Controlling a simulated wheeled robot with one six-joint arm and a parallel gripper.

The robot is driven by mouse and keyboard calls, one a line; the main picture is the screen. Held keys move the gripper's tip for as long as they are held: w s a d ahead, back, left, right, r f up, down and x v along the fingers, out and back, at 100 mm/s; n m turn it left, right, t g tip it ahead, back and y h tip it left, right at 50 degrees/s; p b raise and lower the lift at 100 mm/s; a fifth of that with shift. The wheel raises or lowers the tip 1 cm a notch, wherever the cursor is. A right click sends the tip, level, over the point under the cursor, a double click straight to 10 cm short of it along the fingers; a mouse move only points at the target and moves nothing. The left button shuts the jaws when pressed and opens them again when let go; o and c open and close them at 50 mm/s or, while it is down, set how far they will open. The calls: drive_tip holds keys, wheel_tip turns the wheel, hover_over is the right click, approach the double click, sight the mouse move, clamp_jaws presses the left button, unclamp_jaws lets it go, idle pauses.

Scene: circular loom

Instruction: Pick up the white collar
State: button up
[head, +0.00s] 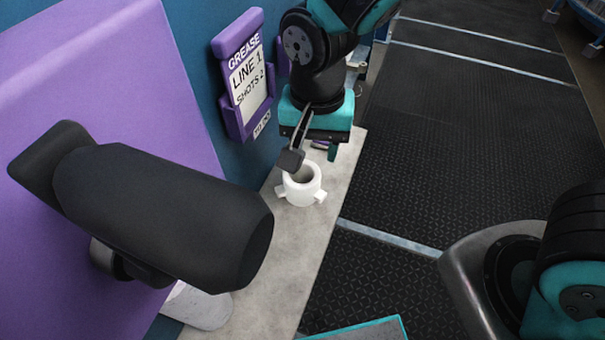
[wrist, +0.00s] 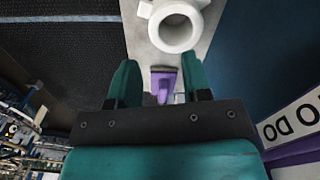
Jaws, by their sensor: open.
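The white collar (head: 304,190) is a short ring with a central hole and small side lugs. It stands upright on a narrow grey ledge (head: 285,250). In the wrist view the collar (wrist: 178,26) is at the top, beyond the fingertips and slightly right of centre. My gripper (wrist: 160,78) is open, its two teal fingers apart, and the collar is not between them. In the head view my gripper (head: 331,150) is just behind the collar; one finger shows and the other is hidden.
A small purple object (wrist: 162,84) shows between the fingers, on the ledge. A purple sign holder (head: 243,75) is on the blue wall to the left. A large black cylinder (head: 165,215) on a purple panel fills the near left. Dark floor lies right of the ledge.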

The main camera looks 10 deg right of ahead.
sight(315, 175)
drive_tip(key=shift+s+d+f+p, duration=0.1)
drive_tip(key=shift+f+p, duration=0.45)
drive_tip(key=shift+f, duration=1.4)
drive_tip(key=shift+d+f+p, duration=0.1)
drive_tip(key=shift+f+p, duration=0.45)
drive_tip(key=shift+f, duration=1.4)
drive_tip(key=shift+c, duration=0.3)
clamp_jaws()
drive_tip(key=shift+r, duration=0.1)
